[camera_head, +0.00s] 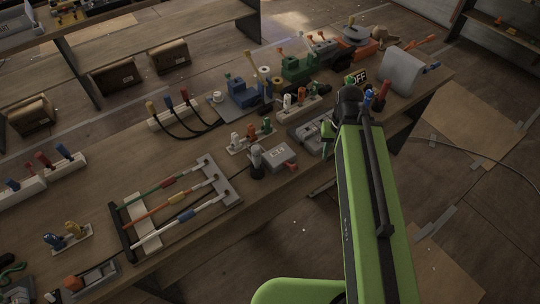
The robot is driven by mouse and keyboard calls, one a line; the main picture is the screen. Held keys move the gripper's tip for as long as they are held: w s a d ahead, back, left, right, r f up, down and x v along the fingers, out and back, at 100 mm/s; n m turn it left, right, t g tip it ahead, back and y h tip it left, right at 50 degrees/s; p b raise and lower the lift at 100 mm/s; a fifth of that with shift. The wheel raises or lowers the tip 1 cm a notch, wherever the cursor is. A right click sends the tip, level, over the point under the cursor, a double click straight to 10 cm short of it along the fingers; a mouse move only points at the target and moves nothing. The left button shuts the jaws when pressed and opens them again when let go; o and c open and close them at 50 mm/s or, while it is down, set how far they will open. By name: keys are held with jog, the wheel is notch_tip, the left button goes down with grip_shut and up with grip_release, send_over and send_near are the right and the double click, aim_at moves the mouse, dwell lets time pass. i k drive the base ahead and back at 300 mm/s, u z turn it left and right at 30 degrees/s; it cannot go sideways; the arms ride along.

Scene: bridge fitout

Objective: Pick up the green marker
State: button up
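I cannot tell for certain which thing is the green marker. A small holder (237,151) on the workbench (90,181) carries short upright pieces in white, orange and green; the green piece (266,123) is at its right end. A long rod with a green part (146,191) lies across a rack left of the middle. A small green thing also shows just beyond my arm's end, beside the OFF sign (359,78). My green arm reaches up from the bottom right. My gripper (349,93) is dark, over the bench's right part, mostly hidden by the arm; its fingers are not clear.
A grey box (280,154) and a rack (218,181) with several rods stand near the bench's front edge. Black cables (187,132) arch behind. Toy-like blue and green blocks (298,68) crowd the back right. The floor in front is mostly open.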

aim_at(266, 124)
jog(key=z, duration=0.1)
jog(key=k, duration=1)
jog(key=z, duration=4.65)
jog(key=k, duration=1)
jog(key=z, duration=5.8)
